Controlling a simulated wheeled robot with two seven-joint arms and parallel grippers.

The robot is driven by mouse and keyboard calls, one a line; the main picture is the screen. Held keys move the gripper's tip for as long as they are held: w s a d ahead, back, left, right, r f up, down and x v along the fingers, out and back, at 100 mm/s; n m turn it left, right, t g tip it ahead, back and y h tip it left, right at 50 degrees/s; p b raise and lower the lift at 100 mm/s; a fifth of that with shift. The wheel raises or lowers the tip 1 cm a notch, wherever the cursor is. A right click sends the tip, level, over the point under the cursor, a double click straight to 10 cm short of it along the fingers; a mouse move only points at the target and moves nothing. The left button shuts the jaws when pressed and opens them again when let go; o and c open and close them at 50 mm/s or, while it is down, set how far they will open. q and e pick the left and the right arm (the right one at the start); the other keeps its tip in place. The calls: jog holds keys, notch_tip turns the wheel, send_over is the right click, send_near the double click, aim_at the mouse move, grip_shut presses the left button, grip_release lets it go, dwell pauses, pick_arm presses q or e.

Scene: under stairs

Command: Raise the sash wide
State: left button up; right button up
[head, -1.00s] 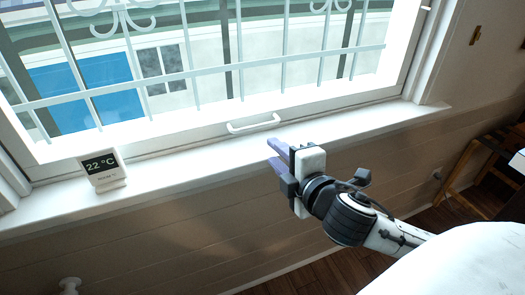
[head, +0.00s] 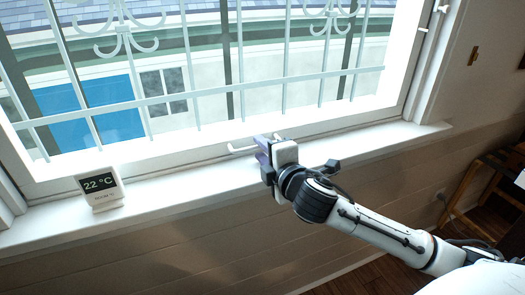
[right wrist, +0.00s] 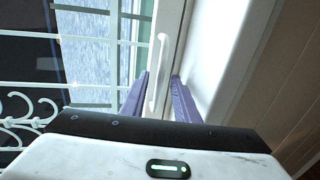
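The window sash is white-framed, and its bottom rail (head: 130,172) is down at the sill. A white bar handle (head: 240,150) is fixed on the rail, its right part hidden behind my right gripper. My right gripper (head: 260,150) is at the handle's right part in the head view. In the right wrist view the white handle (right wrist: 160,60) shows between the two purple fingers (right wrist: 160,76) of the right gripper. These are apart, with a gap to the handle on either side. My left gripper is not in view.
A small thermometer display (head: 100,188) reading 22 °C stands on the white sill (head: 180,190) to the left. Pale metal bars (head: 235,90) stand outside the glass. A wooden chair or stool (head: 490,185) is at the far right. The sill between display and gripper is clear.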

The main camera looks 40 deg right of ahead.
grip_shut()
jog(key=shift+f, duration=0.1)
dwell(1.2)
